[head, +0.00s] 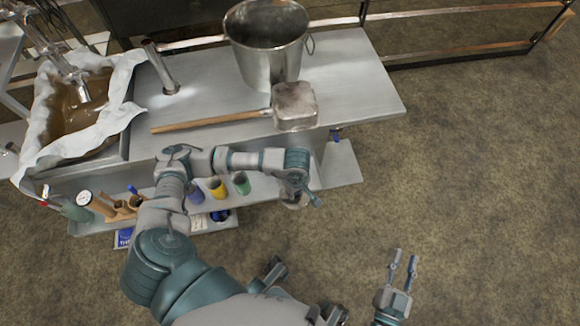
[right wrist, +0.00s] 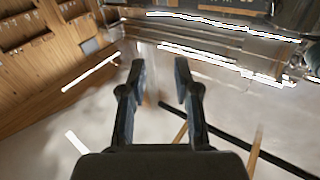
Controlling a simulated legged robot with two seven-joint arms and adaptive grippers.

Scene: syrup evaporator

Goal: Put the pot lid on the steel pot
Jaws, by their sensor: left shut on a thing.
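The steel pot (head: 251,57) stands upright and open at the back of the steel bench, with no lid on it. I cannot make out a pot lid in either view. My left gripper (head: 299,197) is in front of the bench, low beside its front edge, and well apart from the pot. It is shut on a small pale thing (head: 293,205), mostly hidden by the gripper. My right gripper (head: 405,256) is open and empty over the floor at the lower right. Its two spread fingers also show in the right wrist view (right wrist: 160,75).
A metal-headed mallet-like tool (head: 295,105) with a wooden handle lies on the bench (head: 365,75) before the pot. A lined pan of brown syrup (head: 72,112) is at the left. Coloured cups (head: 217,188) stand on the lower shelf. The right floor is clear.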

